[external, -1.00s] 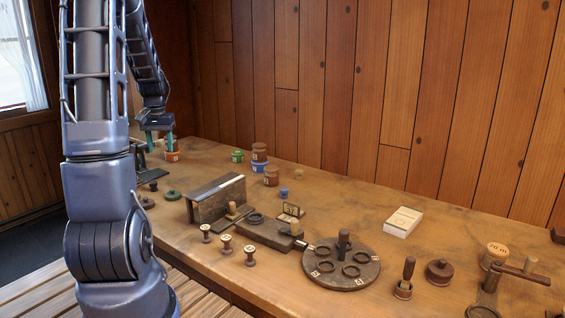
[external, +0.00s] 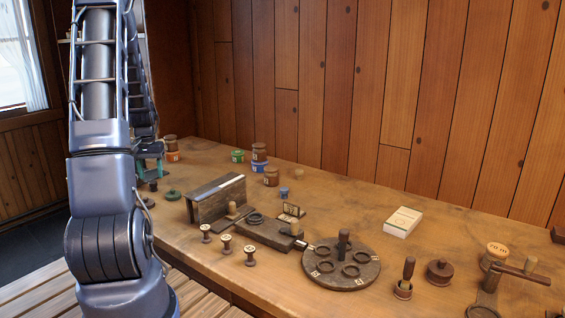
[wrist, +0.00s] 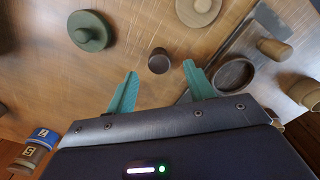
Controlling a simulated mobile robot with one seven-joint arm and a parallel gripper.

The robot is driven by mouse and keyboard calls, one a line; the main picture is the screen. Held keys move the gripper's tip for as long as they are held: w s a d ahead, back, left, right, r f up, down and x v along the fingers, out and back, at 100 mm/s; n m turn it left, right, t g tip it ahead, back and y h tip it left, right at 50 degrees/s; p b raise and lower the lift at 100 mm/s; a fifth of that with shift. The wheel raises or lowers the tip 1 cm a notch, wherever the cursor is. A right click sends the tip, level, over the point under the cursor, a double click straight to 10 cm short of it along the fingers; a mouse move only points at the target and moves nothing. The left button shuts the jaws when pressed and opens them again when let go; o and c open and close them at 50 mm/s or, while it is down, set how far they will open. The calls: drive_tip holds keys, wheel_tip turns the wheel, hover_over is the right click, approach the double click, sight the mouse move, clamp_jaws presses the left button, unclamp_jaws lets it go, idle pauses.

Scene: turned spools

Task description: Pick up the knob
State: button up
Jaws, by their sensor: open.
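A small dark brown round piece, apparently the knob (wrist: 160,62), stands on the wooden bench in the wrist view. It lies between the lines of my two teal fingers, near their tips. My gripper (wrist: 160,72) is open and empty, and the piece appears apart from both fingers. In the external view my gripper (external: 150,176) is low over the far left of the bench, partly hidden by my arm. A dark piece (external: 153,186) shows just below it there. How high the fingertips are above the bench is hard to tell.
A green lidded disc (wrist: 90,30) lies left of the fingers in the wrist view. A dark ring (wrist: 233,76) and a metal plate (wrist: 245,45) lie to the right, close to the right finger. Labelled pots (wrist: 42,138) stand lower left. The bench around the dark piece is bare.

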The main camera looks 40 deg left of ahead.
sight(153, 182)
drive_tip(key=shift+f, duration=2.4)
drive_tip(key=c, duration=1)
